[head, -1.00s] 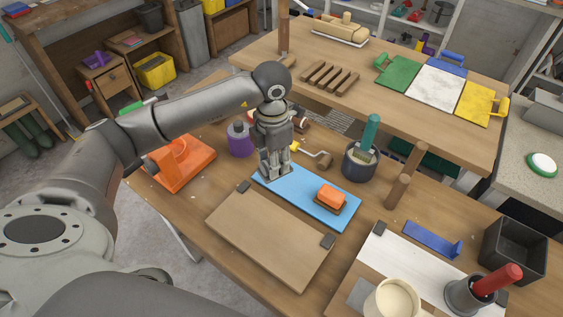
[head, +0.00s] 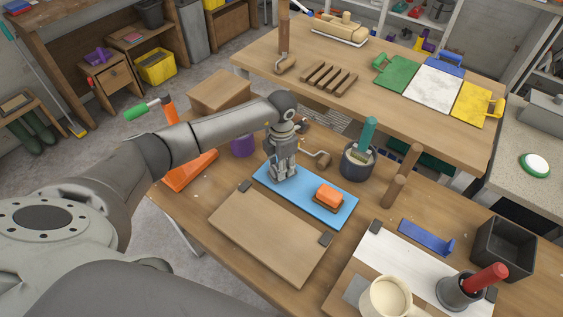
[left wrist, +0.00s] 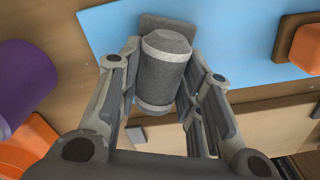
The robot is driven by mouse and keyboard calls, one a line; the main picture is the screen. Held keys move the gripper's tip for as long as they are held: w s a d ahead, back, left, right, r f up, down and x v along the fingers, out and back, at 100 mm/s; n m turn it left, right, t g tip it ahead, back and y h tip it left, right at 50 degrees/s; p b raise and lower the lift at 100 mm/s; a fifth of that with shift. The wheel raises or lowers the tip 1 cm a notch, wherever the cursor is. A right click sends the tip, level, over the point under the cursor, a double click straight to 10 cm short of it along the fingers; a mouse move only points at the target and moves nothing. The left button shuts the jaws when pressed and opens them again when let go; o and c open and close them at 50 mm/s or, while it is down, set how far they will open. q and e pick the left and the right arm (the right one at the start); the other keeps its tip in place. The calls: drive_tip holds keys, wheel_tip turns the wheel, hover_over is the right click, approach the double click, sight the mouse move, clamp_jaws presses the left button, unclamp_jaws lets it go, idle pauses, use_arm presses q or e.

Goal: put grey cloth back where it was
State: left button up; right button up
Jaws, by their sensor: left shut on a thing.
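My left gripper (head: 284,176) is over the left part of the blue mat (head: 303,192) on the near workbench. In the left wrist view its fingers (left wrist: 165,95) are shut on the grey cloth (left wrist: 163,70), a rolled grey cylinder with pale bands. The blue mat also shows behind the roll in the left wrist view (left wrist: 235,40). I cannot tell whether the roll touches the mat. In the head view the gripper mostly hides the cloth. My right gripper is not in view.
An orange block on a brush (head: 328,194) sits on the mat's right part. A wooden board (head: 268,235) lies in front. A purple container (head: 243,145) and an orange tool base (head: 190,171) stand left. A grey pot (head: 358,162) and a wooden post (head: 402,175) stand right.

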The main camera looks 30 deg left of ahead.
use_arm(q)
drive_tip(key=shift+f+b, duration=0.25)
drive_tip(key=shift+b, duration=0.05)
drive_tip(key=o, duration=0.7)
drive_tip(key=shift+r, duration=0.1)
drive_tip(key=o, duration=0.3)
drive_tip(key=shift+r+p, duration=0.25)
drive_tip(key=shift+p, duration=0.1)
wheel_tip(320, 180, up, 11)
drive_tip(key=b, duration=0.3)
drive_tip(key=shift+f, duration=0.2)
drive_tip(key=shift+r, duration=0.65)
